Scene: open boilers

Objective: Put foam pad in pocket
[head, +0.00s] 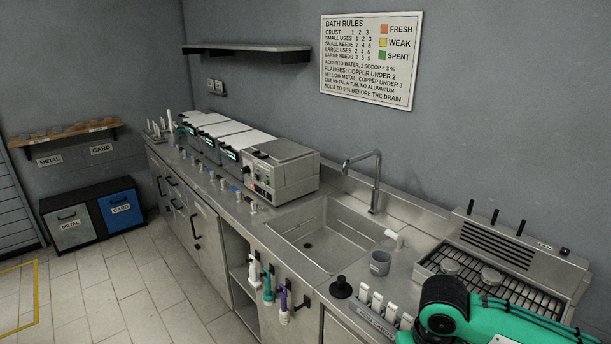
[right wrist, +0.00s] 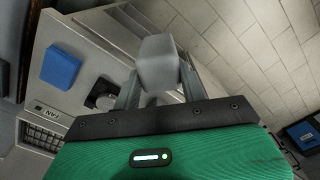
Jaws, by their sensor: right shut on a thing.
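In the right wrist view my right gripper (right wrist: 158,85) is shut on a pale grey block (right wrist: 158,62), which sticks out past the two fingertips. A blue pad-like block (right wrist: 61,66) lies on a light surface to the left, apart from the gripper. A dark fitting or recess (right wrist: 103,95) shows between them; I cannot tell whether it is the pocket. I cannot tell which block is the foam pad. In the head view only my green right arm (head: 495,322) shows at lower right, and its gripper is out of frame. My left gripper is not in view.
A steel counter holds a sink (head: 325,238), a grey cup (head: 380,262), a bath unit (head: 280,170) and a slotted fan unit (head: 500,245). White bottles (head: 376,302) stand in a rack near my right arm. Tiled floor lies clear at left.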

